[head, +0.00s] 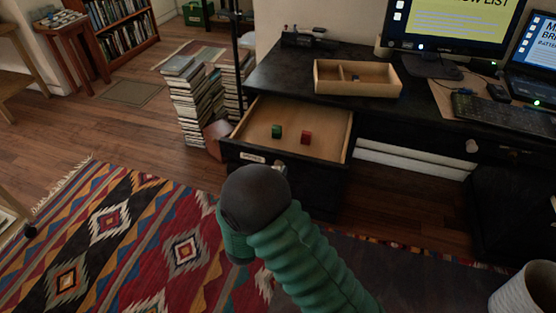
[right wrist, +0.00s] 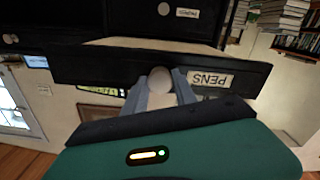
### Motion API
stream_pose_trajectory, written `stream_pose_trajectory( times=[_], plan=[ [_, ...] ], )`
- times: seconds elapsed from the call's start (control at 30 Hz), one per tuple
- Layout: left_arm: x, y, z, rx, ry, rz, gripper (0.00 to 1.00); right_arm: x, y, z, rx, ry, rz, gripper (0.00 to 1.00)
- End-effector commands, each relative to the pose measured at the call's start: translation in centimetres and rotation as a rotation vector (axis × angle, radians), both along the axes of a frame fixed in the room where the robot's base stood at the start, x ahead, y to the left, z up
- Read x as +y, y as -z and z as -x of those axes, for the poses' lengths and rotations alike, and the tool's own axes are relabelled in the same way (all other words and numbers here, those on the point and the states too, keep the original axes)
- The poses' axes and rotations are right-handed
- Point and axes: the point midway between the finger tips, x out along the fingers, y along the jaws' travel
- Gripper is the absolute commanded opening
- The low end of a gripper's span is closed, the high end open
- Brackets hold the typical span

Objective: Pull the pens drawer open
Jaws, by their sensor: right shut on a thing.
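The pens drawer stands pulled out from the black desk in the head view, its dark front (head: 240,151) facing me and its pale wooden inside showing. A green block (head: 276,131) and a red block (head: 306,137) lie in it. In the right wrist view, which is upside down, the drawer front (right wrist: 95,68) carries a white PENS label (right wrist: 211,80) beside a round pale knob (right wrist: 160,78). My right gripper (right wrist: 163,86) is shut on this knob, one finger on each side. In the head view my own green arm mostly hides the gripper. My left gripper is out of view.
An open wooden tray (head: 330,84) stands on the desk (head: 276,77) above the drawer. A monitor (head: 450,28), a keyboard (head: 505,113) and a laptop stand to the right. Book stacks (head: 192,105) rise left of the drawer. A patterned rug (head: 120,230) covers the floor in front.

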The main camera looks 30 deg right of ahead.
Motion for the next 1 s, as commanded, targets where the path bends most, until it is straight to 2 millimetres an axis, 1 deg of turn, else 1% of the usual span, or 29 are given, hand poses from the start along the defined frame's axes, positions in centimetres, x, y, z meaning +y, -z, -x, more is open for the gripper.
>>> stream_pose_trajectory(
  times=[0.03, 0.1, 0.3, 0.5, 0.83, 0.87, 1.0],
  plan=[
    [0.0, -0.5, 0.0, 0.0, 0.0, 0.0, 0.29, 1.0, -0.2, 0.4, 0.002, -0.012, -0.001, 0.0],
    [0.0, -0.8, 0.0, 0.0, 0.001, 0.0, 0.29, 1.8, -0.2, 1.1, -0.001, -0.011, -0.002, 0.0],
    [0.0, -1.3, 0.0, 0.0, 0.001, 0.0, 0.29, 3.6, -0.1, 2.6, 0.0, -0.009, 0.0, 0.0],
    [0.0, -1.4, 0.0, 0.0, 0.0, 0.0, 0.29, 4.2, 0.0, 3.1, -0.002, -0.006, -0.001, 0.0],
    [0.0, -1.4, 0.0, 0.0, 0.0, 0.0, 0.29, 4.2, 0.0, 3.1, -0.002, -0.008, -0.001, 0.0],
    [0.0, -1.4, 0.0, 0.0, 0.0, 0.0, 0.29, 4.2, 0.0, 3.1, -0.002, -0.008, -0.001, 0.35],
    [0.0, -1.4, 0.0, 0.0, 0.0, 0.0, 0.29, 4.1, -0.1, 3.1, -0.003, -0.006, 0.0, 0.54]
  ],
)
